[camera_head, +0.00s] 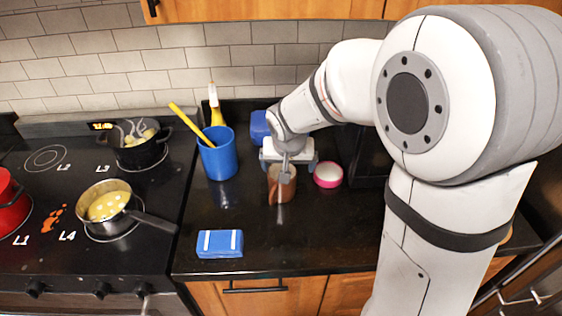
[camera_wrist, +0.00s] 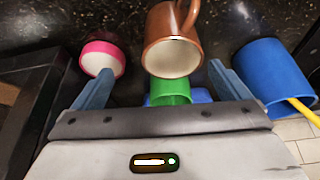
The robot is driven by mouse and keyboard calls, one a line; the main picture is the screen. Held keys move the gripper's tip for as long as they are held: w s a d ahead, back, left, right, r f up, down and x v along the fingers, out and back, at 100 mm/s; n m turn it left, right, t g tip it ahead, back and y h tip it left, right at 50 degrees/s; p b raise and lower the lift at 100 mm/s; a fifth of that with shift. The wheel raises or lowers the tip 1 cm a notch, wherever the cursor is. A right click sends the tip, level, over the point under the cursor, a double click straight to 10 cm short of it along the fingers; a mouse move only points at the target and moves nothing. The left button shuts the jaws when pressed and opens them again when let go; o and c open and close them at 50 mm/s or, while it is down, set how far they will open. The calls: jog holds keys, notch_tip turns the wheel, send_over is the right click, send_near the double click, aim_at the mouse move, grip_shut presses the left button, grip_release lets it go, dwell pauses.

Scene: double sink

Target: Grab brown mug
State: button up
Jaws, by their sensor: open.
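The brown mug (camera_head: 273,190) stands on the black counter in the head view, partly covered by my gripper (camera_head: 287,165). In the wrist view the brown mug (camera_wrist: 158,28) lies just beyond and between the fingertips, with its pale round face toward me and its handle at the top. My gripper (camera_wrist: 164,67) is open, with one blue finger on each side of the mug's near end. Nothing is held. Whether a finger touches the mug, I cannot tell.
A pink-and-white bowl (camera_head: 328,175) sits close right of the mug. A blue container (camera_head: 218,158) with a yellow stick is to the left. A green object (camera_wrist: 170,93) is near the gripper. A blue block (camera_head: 220,246) lies in front. Pots stand on the stove (camera_head: 55,255).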

aim_at(279, 187)
jog(key=x, duration=0.2)
jog(key=a+p+x, duration=0.1)
jog(key=x, duration=0.5)
jog(key=shift+w+a+f, duration=0.15)
jog(key=shift+w+a, duration=0.15)
jog(key=shift+w, duration=0.05)
jog(key=shift+c, duration=0.6)
jog(key=c, duration=1.1)
jog(key=shift+c, duration=0.2)
